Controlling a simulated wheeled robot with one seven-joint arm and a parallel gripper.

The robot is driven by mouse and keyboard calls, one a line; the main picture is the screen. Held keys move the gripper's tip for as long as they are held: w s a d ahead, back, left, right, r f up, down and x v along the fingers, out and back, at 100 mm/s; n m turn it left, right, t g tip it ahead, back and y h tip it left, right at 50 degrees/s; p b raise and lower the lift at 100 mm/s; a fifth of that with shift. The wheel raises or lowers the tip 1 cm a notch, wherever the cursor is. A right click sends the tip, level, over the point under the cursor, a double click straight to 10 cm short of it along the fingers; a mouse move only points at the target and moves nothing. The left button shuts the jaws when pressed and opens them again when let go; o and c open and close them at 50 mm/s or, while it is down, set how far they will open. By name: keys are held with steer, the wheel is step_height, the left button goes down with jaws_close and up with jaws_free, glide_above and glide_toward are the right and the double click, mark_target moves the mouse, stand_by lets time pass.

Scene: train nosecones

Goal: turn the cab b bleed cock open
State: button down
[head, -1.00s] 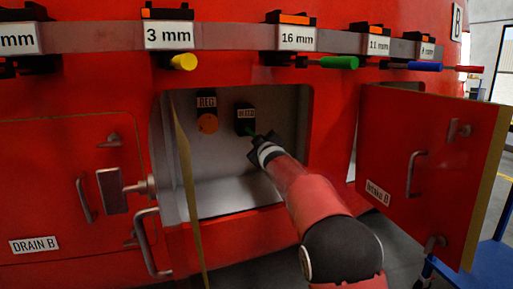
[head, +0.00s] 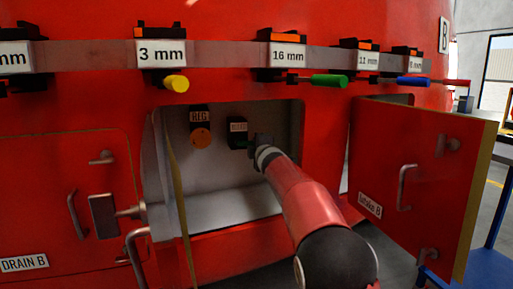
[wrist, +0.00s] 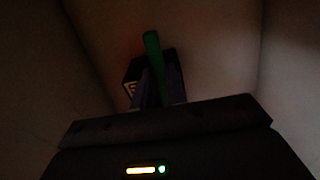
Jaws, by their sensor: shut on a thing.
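The bleed cock's black labelled block (head: 238,131) is on the back wall of the open recess; its label is blurred. Its green handle (wrist: 152,48) rises between my fingers in the wrist view, tilted slightly left at the top. My gripper (head: 255,142) is inside the recess, just right of the block, shut on the green handle. In the wrist view my gripper (wrist: 158,88) partly covers the dark block (wrist: 131,84). In the head view only a trace of green shows low by the block, so the handle's exact angle is hard to tell.
The recess walls are close around my gripper. An open red door (head: 420,170) stands at right. A tool rail (head: 215,56) with labelled holders runs above. A yellow-edged panel (head: 178,190) stands at left.

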steer(key=shift+r+n, duration=0.1)
steer(key=shift+n, duration=0.2)
steer(key=c, duration=1.4)
jaws_free()
steer(key=b+v, duration=0.4)
steer(key=v, duration=0.4)
